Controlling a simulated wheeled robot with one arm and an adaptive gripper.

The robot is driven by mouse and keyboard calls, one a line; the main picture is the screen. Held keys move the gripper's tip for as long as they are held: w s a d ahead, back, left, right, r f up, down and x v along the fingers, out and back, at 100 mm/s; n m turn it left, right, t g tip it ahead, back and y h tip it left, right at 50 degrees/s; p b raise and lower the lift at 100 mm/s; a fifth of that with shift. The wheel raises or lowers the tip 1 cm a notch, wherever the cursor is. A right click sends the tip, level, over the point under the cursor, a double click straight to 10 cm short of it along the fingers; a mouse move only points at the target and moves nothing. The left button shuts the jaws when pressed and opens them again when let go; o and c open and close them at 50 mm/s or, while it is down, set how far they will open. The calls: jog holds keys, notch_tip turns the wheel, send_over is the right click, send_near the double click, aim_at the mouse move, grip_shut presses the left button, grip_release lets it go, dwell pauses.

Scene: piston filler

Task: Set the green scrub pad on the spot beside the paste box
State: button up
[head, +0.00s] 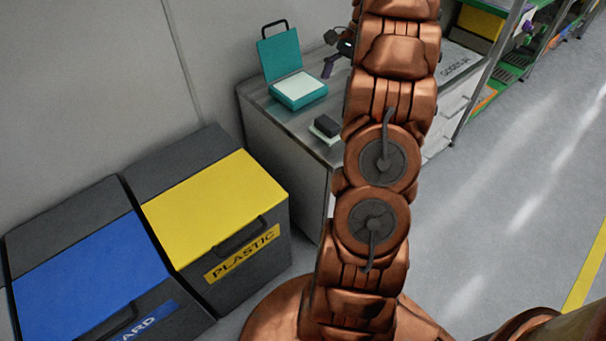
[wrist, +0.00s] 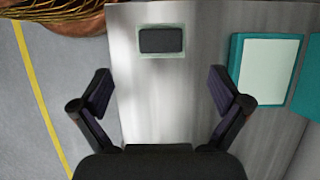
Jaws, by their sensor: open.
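The teal paste box (head: 298,88) stands open on the bench, its lid raised and a pale surface inside. It also shows at the right of the wrist view (wrist: 268,70). A small dark block (head: 326,126) lies on a pale rectangle on the bench, near the front edge. In the wrist view the block (wrist: 161,40) looks dark grey, and I cannot tell whether it is the green scrub pad. No clearly green pad shows. My gripper (wrist: 160,91) is open and empty over the bench. The block lies beyond the fingertips, centred between them in the picture.
The metal bench top (wrist: 150,115) is bare between my fingers. Bins with yellow (head: 215,205) and blue (head: 90,250) lids stand at the lower left. Shelves (head: 515,60) stand at the upper right. My arm hides part of the bench in the head view.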

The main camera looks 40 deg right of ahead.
jog(key=s+a+r+n+g+h, duration=0.1)
jog(key=s+a+n, duration=0.25)
jog(key=a, duration=0.85)
jog(key=s+a+r+n+g+h, duration=0.15)
jog(key=a+n, duration=0.35)
jog(key=a, duration=0.8)
jog(key=s+a+f+n+h, duration=0.1)
jog(key=s+a+f+n, duration=0.1)
jog(key=s+a+n, duration=0.3)
jog(key=s+a+f+n+h, duration=0.1)
jog(key=s+a+f+n, duration=0.2)
jog(key=s, duration=1)
jog(key=a+n, duration=0.1)
jog(key=a, duration=0.2)
jog(key=shift+s+a+f+n, duration=0.2)
jog(key=shift+a+n, duration=0.15)
jog(key=shift+g, duration=0.25)
